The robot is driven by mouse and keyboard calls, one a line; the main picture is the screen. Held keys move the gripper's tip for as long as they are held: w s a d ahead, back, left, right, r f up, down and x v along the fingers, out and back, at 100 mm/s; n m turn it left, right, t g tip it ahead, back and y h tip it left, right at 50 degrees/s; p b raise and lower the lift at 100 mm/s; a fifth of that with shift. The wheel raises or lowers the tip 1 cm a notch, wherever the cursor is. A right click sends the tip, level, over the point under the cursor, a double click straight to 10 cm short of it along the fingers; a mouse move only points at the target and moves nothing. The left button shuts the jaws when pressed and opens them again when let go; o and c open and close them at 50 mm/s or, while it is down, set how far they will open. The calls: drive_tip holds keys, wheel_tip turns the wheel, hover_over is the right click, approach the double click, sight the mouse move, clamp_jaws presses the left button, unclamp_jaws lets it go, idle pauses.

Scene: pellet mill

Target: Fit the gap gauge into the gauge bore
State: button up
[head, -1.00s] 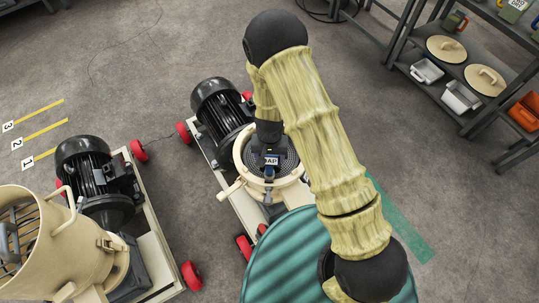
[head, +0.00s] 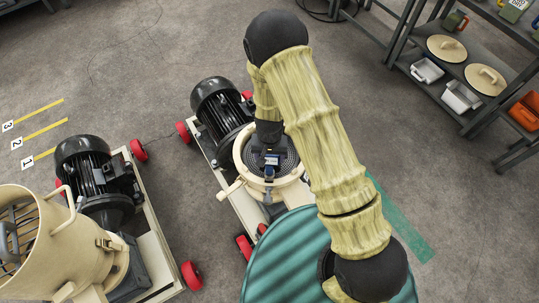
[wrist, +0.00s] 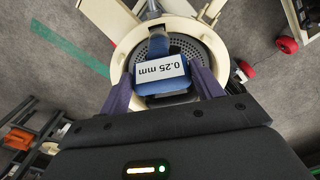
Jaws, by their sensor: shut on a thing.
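The gap gauge (wrist: 163,80) is a blue block with a white label reading "0.25 mm", upside down in the wrist view. My gripper (wrist: 162,88) is shut on it, with a purple finger on each side. In the head view, the gauge (head: 271,161) shows below my wrist, inside the cream ring (head: 243,171) of the open mill. The perforated grey die plate (wrist: 182,46) lies beneath and around it. The gauge bore is hidden behind the gauge and gripper, so I cannot tell whether the gauge is in it.
A black motor (head: 216,104) stands behind the ring on the same wheeled frame. A second mill with a motor (head: 85,165) is at left. A teal ribbed drum (head: 285,262) stands close in front. Shelves (head: 455,85) with lids and bins are at right.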

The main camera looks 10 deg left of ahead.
drive_tip(key=shift+f, duration=0.15)
idle(0.4)
drive_tip(key=o, duration=1.7)
drive_tip(key=shift+r+p, duration=2.7)
drive_tip(key=shift+r, duration=0.85)
drive_tip(key=shift+f, duration=0.1)
